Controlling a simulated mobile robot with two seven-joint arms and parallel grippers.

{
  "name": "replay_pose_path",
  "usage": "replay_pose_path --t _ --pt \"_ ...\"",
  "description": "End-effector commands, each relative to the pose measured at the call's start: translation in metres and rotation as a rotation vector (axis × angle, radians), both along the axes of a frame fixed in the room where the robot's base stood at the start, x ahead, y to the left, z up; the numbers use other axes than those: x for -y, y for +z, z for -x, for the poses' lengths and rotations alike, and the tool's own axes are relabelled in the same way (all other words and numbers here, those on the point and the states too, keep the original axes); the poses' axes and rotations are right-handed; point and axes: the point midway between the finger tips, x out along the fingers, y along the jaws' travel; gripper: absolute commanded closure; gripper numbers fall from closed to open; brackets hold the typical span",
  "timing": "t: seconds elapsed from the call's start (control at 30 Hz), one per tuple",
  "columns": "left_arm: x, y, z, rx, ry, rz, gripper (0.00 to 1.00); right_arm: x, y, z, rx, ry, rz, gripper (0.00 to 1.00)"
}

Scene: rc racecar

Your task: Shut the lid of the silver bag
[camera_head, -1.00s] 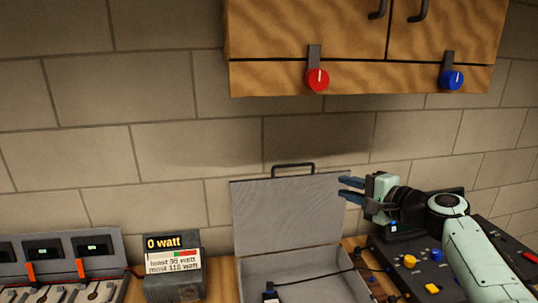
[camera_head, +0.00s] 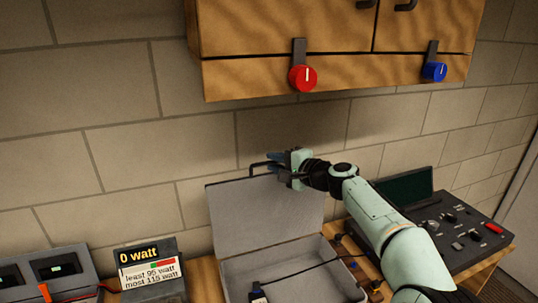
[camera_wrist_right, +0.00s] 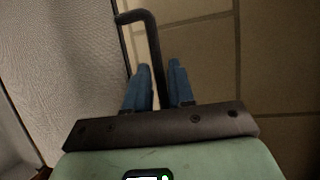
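The silver bag is a grey case (camera_head: 290,262) on the wooden counter. Its lid (camera_head: 265,215) stands up at the back, open, with a dark handle on its top edge. My right gripper (camera_head: 280,163) is at the right part of that top edge, by the handle. In the right wrist view the lid (camera_wrist_right: 70,60) fills the left, and the handle (camera_wrist_right: 153,45) runs down between the two blue fingers (camera_wrist_right: 160,75). The fingers are apart, with a gap beside the handle bar; contact is not clear. My left gripper is not in view.
A wattmeter reading 0 watt (camera_head: 150,273) stands left of the case. A dark control panel (camera_head: 450,230) is on the right, behind my arm. A wooden cabinet with red (camera_head: 303,78) and blue (camera_head: 434,71) knobs hangs above. A black cable (camera_head: 305,268) crosses the case.

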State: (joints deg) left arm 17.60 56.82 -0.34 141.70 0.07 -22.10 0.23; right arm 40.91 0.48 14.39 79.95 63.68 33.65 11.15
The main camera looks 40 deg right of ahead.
Motion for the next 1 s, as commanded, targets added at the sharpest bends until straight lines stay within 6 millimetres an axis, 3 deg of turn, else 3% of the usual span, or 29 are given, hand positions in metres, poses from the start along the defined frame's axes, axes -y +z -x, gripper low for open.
replay_pose_path --t 0.2,0.57,0.63,0.87,1.0 --pt "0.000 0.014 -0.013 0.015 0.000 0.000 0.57 -0.002 -0.003 -0.025 0.001 0.001 0.001 0.77" --pt "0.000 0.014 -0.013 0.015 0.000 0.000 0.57 -0.003 -0.006 -0.028 0.000 0.000 0.002 0.77" --pt "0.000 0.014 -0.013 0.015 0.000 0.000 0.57 -0.003 -0.006 -0.028 0.000 0.000 0.002 1.00" --pt "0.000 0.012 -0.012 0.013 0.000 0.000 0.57 -0.003 -0.006 -0.027 0.000 0.000 0.002 1.00" --pt "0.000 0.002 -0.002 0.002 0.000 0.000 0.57 -0.004 -0.009 -0.024 0.009 0.001 0.006 1.00"
